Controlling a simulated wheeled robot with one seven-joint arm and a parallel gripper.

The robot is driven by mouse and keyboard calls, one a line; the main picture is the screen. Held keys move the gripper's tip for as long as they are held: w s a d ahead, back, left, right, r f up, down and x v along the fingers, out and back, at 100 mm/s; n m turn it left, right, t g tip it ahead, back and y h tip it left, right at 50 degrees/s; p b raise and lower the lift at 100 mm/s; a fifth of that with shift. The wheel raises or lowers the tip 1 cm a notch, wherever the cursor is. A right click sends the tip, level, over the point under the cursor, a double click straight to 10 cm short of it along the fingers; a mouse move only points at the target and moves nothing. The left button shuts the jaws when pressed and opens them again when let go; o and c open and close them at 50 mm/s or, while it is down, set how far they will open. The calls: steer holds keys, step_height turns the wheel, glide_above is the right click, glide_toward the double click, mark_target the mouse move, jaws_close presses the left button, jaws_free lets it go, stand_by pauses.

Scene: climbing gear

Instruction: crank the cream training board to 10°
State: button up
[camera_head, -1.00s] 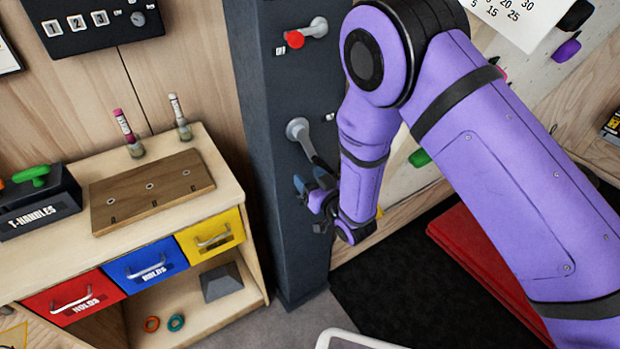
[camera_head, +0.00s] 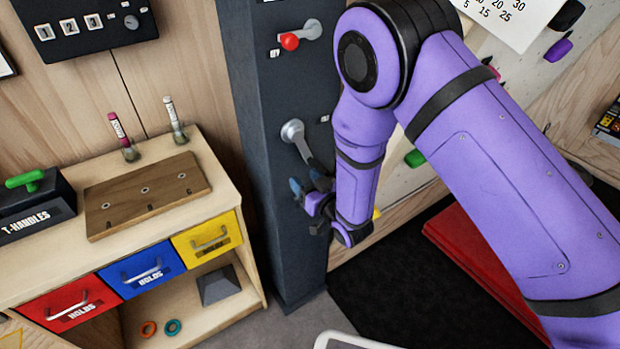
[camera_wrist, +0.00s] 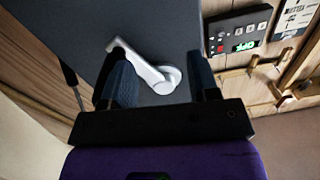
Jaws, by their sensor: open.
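The cream training board (camera_head: 535,75) stands at right, mostly hidden behind my purple arm. On the dark grey column (camera_head: 285,225) is a lower silver crank (camera_head: 293,131) whose arm slants down right towards my gripper. An upper crank (camera_head: 310,30) with a red knob (camera_head: 289,41) sits above it. My gripper (camera_head: 308,186) is open at the lower crank's end. In the wrist view the silver crank (camera_wrist: 150,72) shows between the two blue fingers of my gripper (camera_wrist: 160,80), its free end close to the left finger; I cannot tell whether they touch.
A wooden cabinet (camera_head: 230,170) with red, blue and yellow drawers stands left of the column. A red mat (camera_head: 480,255) lies on the black floor mat (camera_head: 375,285).

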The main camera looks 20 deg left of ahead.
steer(key=v, duration=1.2)
stand_by(1.0)
steer(key=shift+s+d, duration=0.15)
steer(key=shift+d, duration=0.05)
stand_by(0.4)
